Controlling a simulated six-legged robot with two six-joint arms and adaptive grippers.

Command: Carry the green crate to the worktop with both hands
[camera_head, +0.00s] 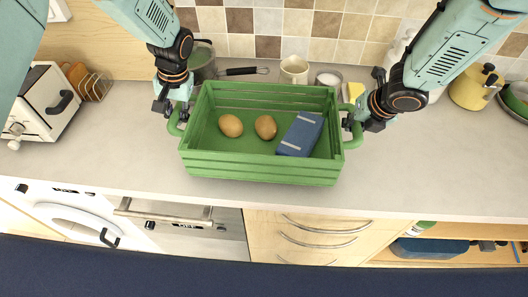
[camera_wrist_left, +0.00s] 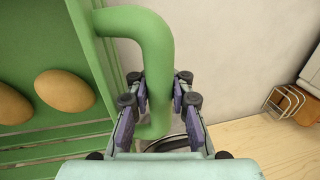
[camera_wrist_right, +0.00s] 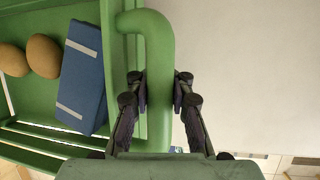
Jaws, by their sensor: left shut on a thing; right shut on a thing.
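The green crate (camera_head: 262,170) is over the light worktop (camera_head: 110,150) in the head view; I cannot tell whether its base touches the surface. It looks level. Two brown egg-shaped things (camera_head: 231,126) and a blue block with pale stripes (camera_head: 301,134) lie inside it. My left gripper (camera_head: 176,112) is shut on the crate's left handle, which shows as a thick green loop in the left wrist view (camera_wrist_left: 155,40). My right gripper (camera_head: 352,122) is shut on the right handle, a green loop in the right wrist view (camera_wrist_right: 158,50).
A white toaster (camera_head: 42,100) and a rack with toast (camera_head: 88,82) stand at the left. A pan (camera_head: 203,62), a cream mug (camera_head: 294,69) and a white jar (camera_head: 328,79) stand behind the crate. A yellow pot (camera_head: 474,86) is at the right. The worktop's front strip is clear.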

